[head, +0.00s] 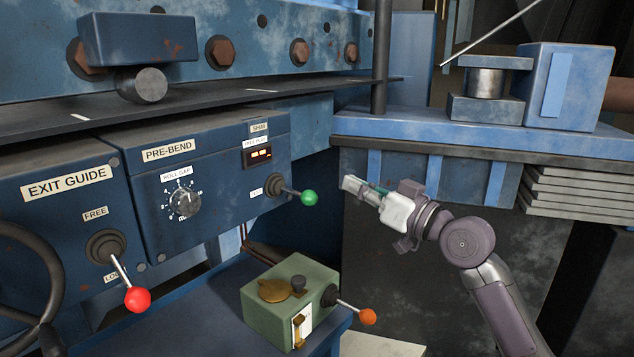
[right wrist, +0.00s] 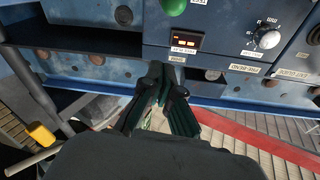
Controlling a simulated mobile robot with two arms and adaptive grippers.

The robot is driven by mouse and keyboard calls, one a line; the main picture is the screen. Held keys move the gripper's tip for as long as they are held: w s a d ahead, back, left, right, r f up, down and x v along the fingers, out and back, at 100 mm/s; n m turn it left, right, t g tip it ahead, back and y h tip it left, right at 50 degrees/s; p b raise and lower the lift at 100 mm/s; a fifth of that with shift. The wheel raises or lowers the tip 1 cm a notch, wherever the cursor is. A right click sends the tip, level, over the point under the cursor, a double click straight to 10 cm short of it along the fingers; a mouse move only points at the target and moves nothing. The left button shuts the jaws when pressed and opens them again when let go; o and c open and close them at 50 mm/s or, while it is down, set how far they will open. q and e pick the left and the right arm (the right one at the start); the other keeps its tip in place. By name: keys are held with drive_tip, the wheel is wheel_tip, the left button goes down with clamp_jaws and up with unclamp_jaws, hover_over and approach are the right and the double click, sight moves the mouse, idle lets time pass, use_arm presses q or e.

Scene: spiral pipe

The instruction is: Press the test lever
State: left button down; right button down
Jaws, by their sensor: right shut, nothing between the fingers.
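A lever with a green ball (head: 309,198) sticks out of the PRE-BEND panel; the green ball also shows at the top of the right wrist view (right wrist: 172,5). My right gripper (head: 350,184) is shut and empty, right of the green ball in the picture and above the orange ball. Its fingers (right wrist: 167,84) also show in the wrist view. My left gripper is not in view.
A lever with a red ball (head: 137,299) is on the EXIT GUIDE panel (head: 68,183). The PRE-BEND panel (head: 210,150) carries a roll gap dial (head: 184,201) and a small lit display (head: 258,156). A blue ledge (head: 480,137) lies behind my right arm.

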drive_tip(key=shift+w, duration=0.1)
drive_tip(key=r+p, duration=0.2)
drive_tip(key=p, duration=0.2)
hover_over(298, 195)
drive_tip(key=d, duration=0.4)
drive_tip(key=shift+s+a+f, duration=0.15)
drive_tip(key=shift+s, duration=0.3)
drive_tip(key=f, duration=0.1)
drive_tip(key=s+f+p, duration=0.1)
drive_tip(key=f, duration=0.1)
drive_tip(key=shift+f, duration=0.65)
